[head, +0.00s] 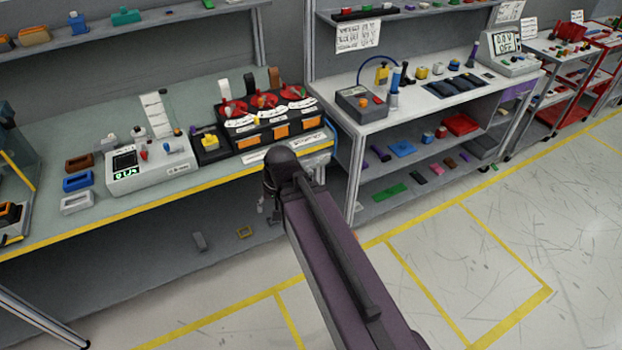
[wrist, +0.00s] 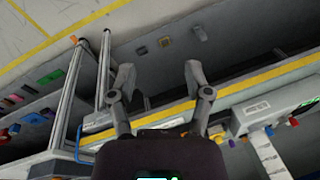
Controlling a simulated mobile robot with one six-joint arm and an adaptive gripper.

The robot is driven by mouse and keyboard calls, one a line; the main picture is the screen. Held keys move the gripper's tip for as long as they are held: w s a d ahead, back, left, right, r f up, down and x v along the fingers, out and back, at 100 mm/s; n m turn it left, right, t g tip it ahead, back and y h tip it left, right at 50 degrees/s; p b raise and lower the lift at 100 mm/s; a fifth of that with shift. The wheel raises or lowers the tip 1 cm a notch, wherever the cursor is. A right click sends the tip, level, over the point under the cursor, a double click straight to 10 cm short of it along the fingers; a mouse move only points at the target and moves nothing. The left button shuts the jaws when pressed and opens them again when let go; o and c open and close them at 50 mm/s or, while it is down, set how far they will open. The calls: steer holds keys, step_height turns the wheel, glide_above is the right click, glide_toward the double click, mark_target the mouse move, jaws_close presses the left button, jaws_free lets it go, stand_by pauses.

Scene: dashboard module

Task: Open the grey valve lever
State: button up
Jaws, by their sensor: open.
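The dashboard module (head: 262,136), a black box with red round parts, white labels and orange fronts, sits on the bench in the head view. Small upright pieces stand at its back: a dark grey one (head: 249,84), a brown one and a pale one. I cannot tell which piece, if any, is the grey valve lever. My gripper (wrist: 160,76) is open and empty in the wrist view, its two fingers apart in front of the bench's yellow edge. In the head view my arm's end is in front of the bench, just below the module, and hides part of the bench edge.
The bench's yellow front edge (head: 130,215) runs below the module. A white device with a small screen (head: 150,163) stands left of it; it also shows in the wrist view (wrist: 280,115). A white table (head: 420,112) with lower shelves stands to the right. The floor in front is clear.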

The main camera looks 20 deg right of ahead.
steer(key=w+d+f+m+t+y+b, duration=0.25)
steer(key=w+f+m+t+b, duration=0.2)
steer(key=f+m+b, duration=0.45)
steer(key=m+t+h+b, duration=0.4)
steer(key=m+t+b, duration=0.8)
steer(key=m+b, duration=1.25)
glide_toward(311, 173)
steer(key=s, duration=0.3)
steer(key=shift+d+n, duration=0.15)
steer(key=shift+n, duration=0.2)
steer(key=shift+w, duration=0.15)
steer(key=shift+w+a, duration=0.15)
steer(key=shift+w, duration=3.2)
steer(key=shift+w+a, duration=0.15)
steer(key=shift+w, duration=3.25)
jaws_close()
